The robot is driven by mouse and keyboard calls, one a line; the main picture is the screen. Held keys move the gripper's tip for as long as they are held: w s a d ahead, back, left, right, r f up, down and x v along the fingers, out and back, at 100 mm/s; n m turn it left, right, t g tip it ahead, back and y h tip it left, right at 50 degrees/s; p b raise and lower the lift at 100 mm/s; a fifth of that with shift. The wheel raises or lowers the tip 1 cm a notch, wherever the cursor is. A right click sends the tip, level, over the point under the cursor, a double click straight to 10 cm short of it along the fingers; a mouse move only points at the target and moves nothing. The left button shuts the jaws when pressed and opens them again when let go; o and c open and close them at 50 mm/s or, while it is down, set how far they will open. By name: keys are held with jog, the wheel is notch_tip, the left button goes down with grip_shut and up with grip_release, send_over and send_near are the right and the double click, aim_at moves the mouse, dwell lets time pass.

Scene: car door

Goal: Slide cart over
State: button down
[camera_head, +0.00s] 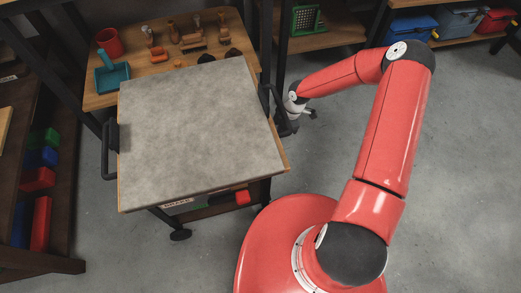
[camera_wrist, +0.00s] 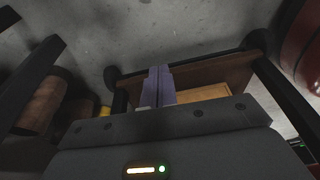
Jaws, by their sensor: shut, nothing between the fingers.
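The cart (camera_head: 200,125) has a grey top with a wooden edge and stands left of centre in the head view. It has a black handle (camera_head: 108,150) on its left side and another black handle (camera_head: 274,108) on its right side. My gripper (camera_head: 302,112) is low beside the right handle; whether it touches the cart cannot be told. In the wrist view, the two fingers of my gripper (camera_wrist: 158,85) are together with nothing between them. Behind them are a brown wooden board and dark posts; I cannot tell which furniture these belong to.
A wooden workbench (camera_head: 150,85) with a red cup (camera_head: 109,42), a teal dustpan (camera_head: 111,75) and wooden tools is behind the cart. Shelves with blue boxes (camera_head: 412,28) are at the back right. The floor at the right is clear.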

jog(key=x, duration=0.7)
jog(key=b+x, duration=0.1)
jog(key=x, duration=0.3)
jog(key=shift+a, duration=0.4)
jog(key=a, duration=0.3)
jog(key=shift+s+f, duration=0.2)
jog(key=shift+s, duration=0.2)
jog(key=shift+s+a, duration=0.15)
jog(key=shift+a, duration=0.3)
